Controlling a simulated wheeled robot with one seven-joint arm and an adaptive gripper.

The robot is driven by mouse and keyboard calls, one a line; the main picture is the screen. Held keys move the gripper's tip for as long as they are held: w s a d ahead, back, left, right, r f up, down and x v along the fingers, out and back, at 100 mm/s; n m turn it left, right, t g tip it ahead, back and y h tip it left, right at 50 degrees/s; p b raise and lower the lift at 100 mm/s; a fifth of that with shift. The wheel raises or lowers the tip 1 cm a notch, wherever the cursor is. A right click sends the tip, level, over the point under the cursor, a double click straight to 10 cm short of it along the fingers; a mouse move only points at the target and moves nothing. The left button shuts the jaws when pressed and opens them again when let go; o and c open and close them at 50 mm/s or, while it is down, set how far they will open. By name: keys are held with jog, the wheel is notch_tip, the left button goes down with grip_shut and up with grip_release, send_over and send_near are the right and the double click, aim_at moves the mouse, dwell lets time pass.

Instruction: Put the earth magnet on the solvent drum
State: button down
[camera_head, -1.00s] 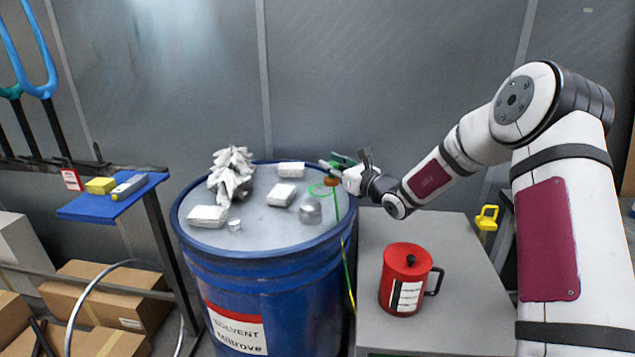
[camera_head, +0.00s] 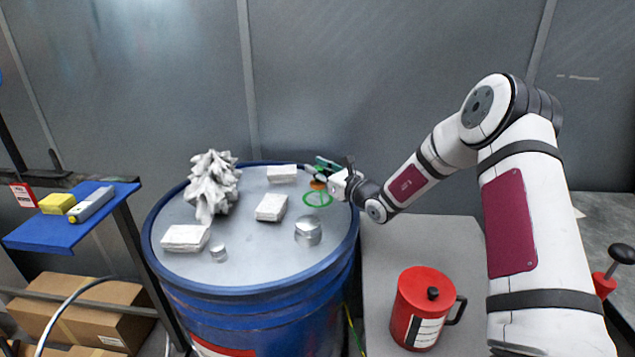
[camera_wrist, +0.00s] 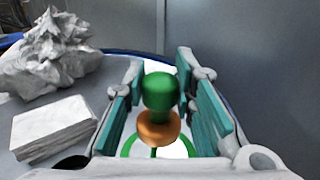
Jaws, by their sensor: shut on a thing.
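The earth magnet (camera_wrist: 158,128) has a green knob over a copper-coloured disc. My gripper (camera_wrist: 160,88) is shut on it, with the green knob between the two fingers. In the head view the gripper (camera_head: 330,168) is over the far right part of the solvent drum's lid (camera_head: 268,240), with the magnet's orange disc (camera_head: 318,184) below it. A green ring (camera_head: 317,199) around a pale patch lies on the lid just under the magnet. I cannot tell whether the disc touches the lid. The drum is blue with a grey top.
The lid holds a crumpled grey-white heap (camera_head: 213,185), several wrapped pale blocks (camera_head: 271,207), a metal dome (camera_head: 308,231) and a small metal cylinder (camera_head: 218,253). A red can (camera_head: 420,310) stands on the grey cabinet at right. A blue shelf (camera_head: 60,230) is at left.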

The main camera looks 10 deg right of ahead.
aim_at(320, 182)
jog(key=shift+f, duration=1.9)
jog(key=shift+f, duration=0.1)
jog(key=c, duration=1.3)
grip_release()
jog(key=shift+f, duration=0.1)
jog(key=shift+c, duration=0.2)
